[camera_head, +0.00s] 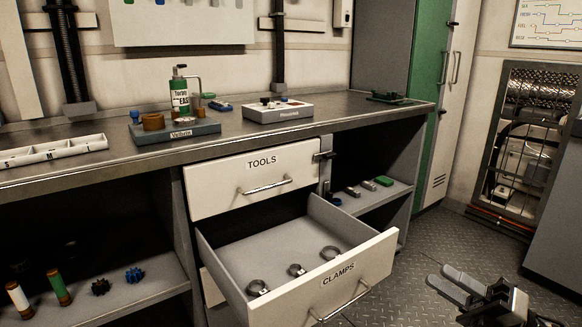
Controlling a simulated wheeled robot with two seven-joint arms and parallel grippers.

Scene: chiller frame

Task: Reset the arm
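My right gripper (450,283) shows at the bottom right, above the floor and to the right of the open drawer. Its two fingers point left and look parted, with nothing visible between them. It is apart from the drawer. My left gripper is not in view. The drawer marked CLAMPS (375,262) is pulled out and holds a few ring clamps (295,269). The drawer marked TOOLS (225,186) above it is shut.
The workbench (230,143) carries a white divided tray (52,152), a grey block with a green bottle (180,95), and a white holder (278,109). Shelves below hold small parts. A caged machine (525,150) stands at the right. Open floor (440,235) lies right of the drawer.

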